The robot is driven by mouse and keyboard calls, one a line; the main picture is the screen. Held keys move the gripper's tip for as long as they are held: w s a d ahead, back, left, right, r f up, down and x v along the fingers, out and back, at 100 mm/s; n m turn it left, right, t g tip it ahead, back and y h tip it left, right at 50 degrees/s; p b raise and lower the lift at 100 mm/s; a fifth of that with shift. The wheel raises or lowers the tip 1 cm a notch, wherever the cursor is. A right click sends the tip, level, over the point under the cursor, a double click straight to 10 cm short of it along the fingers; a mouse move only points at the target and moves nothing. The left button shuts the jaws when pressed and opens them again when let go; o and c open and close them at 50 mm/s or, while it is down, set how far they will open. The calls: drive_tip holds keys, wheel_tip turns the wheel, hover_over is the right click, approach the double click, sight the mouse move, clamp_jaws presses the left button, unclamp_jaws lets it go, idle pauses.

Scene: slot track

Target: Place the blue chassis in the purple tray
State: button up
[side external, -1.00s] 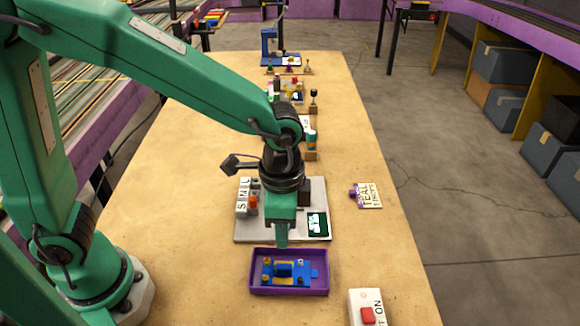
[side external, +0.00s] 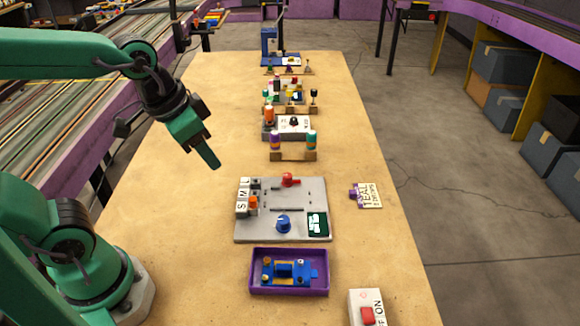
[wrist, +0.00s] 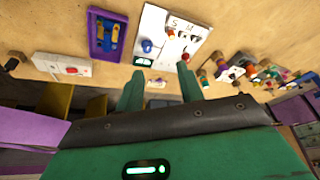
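The blue chassis (side external: 282,271), with yellow parts on it, lies inside the purple tray (side external: 319,290) near the front of the table. Both also show in the wrist view, the chassis (wrist: 104,36) within the tray's (wrist: 93,41) walls. My gripper (side external: 213,163) is raised over the left side of the table, well apart from the tray. In the wrist view its two green fingers (wrist: 160,92) stand apart with nothing between them.
A grey slot board (side external: 262,222) with a red knob, a blue knob and letter blocks stands just behind the tray. A white box with a red button (side external: 367,313) is at the front right. Racks and small stations line the back.

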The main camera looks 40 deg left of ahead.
drive_tip(key=shift+s+a+r+n+t+y, duration=0.1)
drive_tip(key=shift+s+a+r+n+t, duration=0.15)
drive_tip(key=shift+s+a+n, duration=0.25)
drive_tip(key=shift+s+a+r+n+t+y, duration=0.1)
drive_tip(key=shift+s+a+r+n+t, duration=0.15)
drive_tip(key=shift+s+a, duration=0.45)
drive_tip(key=shift+s+a+r+n+t+y, duration=0.1)
drive_tip(key=shift+s+a+r+n+t, duration=0.1)
drive_tip(key=shift+s+a+n, duration=0.4)
drive_tip(key=shift+w+a, duration=0.15)
drive_tip(key=shift+w, duration=0.05)
